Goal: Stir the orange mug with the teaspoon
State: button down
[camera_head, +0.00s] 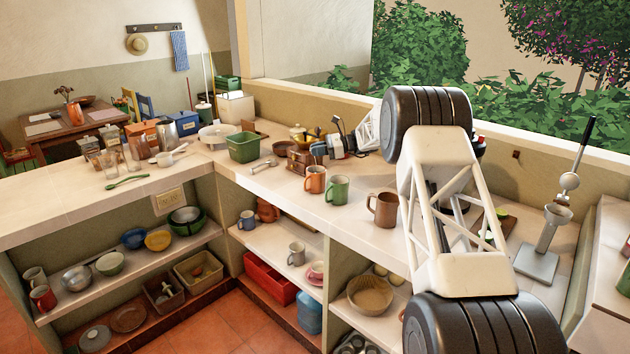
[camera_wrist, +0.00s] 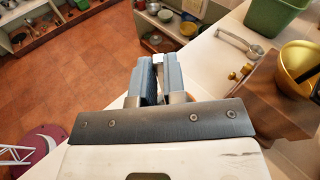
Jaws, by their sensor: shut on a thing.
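The orange mug (camera_head: 315,180) stands upright on the right-hand counter, left of the green mug (camera_head: 337,190). My gripper (camera_head: 338,150) is behind and above these mugs, apart from the orange one as far as I can tell. In the wrist view its blue-grey fingers (camera_wrist: 160,75) are close together. They are shut on a small pale thing (camera_wrist: 158,60), mostly hidden between them; I cannot tell its shape. A teaspoon is not clearly visible. A green spoon (camera_head: 126,181) lies on the left counter. The inside of the orange mug is not clear.
A brown mug (camera_head: 383,209) stands right of the green mug. A metal utensil (camera_head: 264,166) lies left of the orange mug; it also shows in the wrist view (camera_wrist: 237,43). A green bin (camera_head: 243,148) and a wooden box (camera_head: 299,162) stand behind. The counter's front strip is clear.

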jog(key=shift+s+a+r, duration=0.15)
jog(key=shift+r, duration=0.7)
jog(key=shift+s+a+r, duration=0.1)
jog(key=shift+r, duration=0.75)
jog(key=shift+s+a+r, duration=0.15)
jog(key=shift+r, duration=0.7)
jog(key=shift+r, duration=0.1)
jog(key=shift+r, duration=2.4)
jog(key=shift+s, duration=0.1)
jog(key=s+a+f+n+h, duration=0.2)
jog(key=s+f+n+h, duration=0.5)
jog(key=n+h, duration=0.6)
jog(key=s+h, duration=0.2)
jog(key=h, duration=0.1)
jog(key=shift+a+t, duration=0.3)
jog(key=shift+a, duration=0.1)
jog(key=shift+d+f, duration=0.1)
dwell(0.3)
